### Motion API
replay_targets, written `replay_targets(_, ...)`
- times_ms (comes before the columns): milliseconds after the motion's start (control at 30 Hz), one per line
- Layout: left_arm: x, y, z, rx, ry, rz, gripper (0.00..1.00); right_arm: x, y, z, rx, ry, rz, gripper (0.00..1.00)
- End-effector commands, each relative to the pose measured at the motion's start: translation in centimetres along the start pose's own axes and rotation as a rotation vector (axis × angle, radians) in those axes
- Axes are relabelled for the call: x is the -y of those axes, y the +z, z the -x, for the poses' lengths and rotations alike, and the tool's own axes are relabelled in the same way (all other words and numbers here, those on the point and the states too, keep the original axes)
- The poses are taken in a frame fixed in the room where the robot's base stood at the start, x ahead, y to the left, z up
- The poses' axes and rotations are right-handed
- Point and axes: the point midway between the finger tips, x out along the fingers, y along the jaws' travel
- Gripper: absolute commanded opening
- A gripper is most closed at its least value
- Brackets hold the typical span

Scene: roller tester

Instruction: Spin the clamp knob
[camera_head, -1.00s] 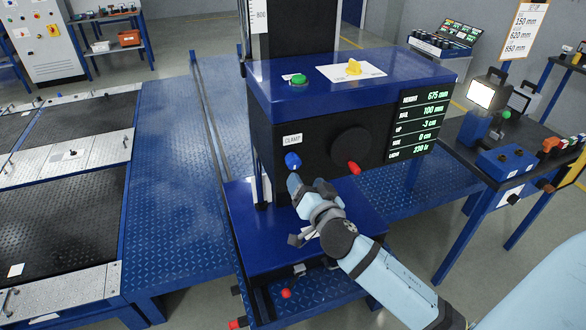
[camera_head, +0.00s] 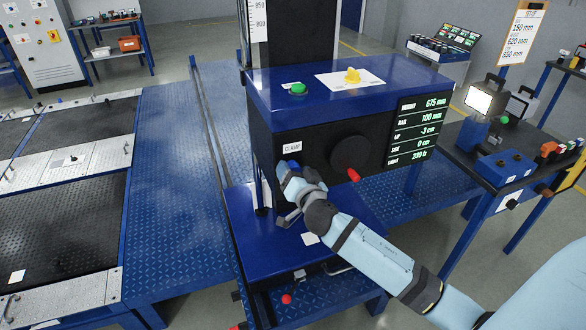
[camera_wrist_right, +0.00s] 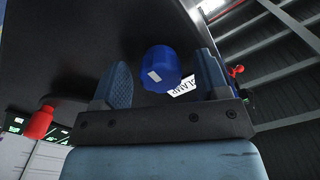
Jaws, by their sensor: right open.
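The blue clamp knob (camera_wrist_right: 162,70) sticks out of the dark front panel of the blue machine, beside the CLAMP label (camera_head: 292,148). In the head view only a bit of the knob shows above my right gripper (camera_head: 287,168). In the right wrist view my right gripper (camera_wrist_right: 166,82) is open, with one finger on each side of the knob. Gaps show between the knob and both fingers. A pale mark is on the knob's face. My left gripper is not in view.
A red handle (camera_head: 353,175) and a round dark disc (camera_head: 350,150) are on the same panel, right of the knob. A lit readout (camera_head: 414,130) is at the panel's right. A green button (camera_head: 298,88) and a yellow knob (camera_head: 352,76) are on top.

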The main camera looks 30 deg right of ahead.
Motion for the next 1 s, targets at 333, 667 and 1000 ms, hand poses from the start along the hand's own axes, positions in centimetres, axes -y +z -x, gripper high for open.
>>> replay_targets(333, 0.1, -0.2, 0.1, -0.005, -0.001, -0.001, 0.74, 0.0, 0.0, 0.0, 0.000, 0.000, 0.000, 0.11)
replay_targets(667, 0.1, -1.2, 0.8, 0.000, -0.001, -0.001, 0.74, 0.1, -0.3, 0.0, 0.001, 0.002, 0.285, 0.00)
replay_targets(1000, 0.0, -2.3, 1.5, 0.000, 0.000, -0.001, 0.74, 0.0, -0.1, 0.0, 0.000, 0.001, 0.700, 0.00)
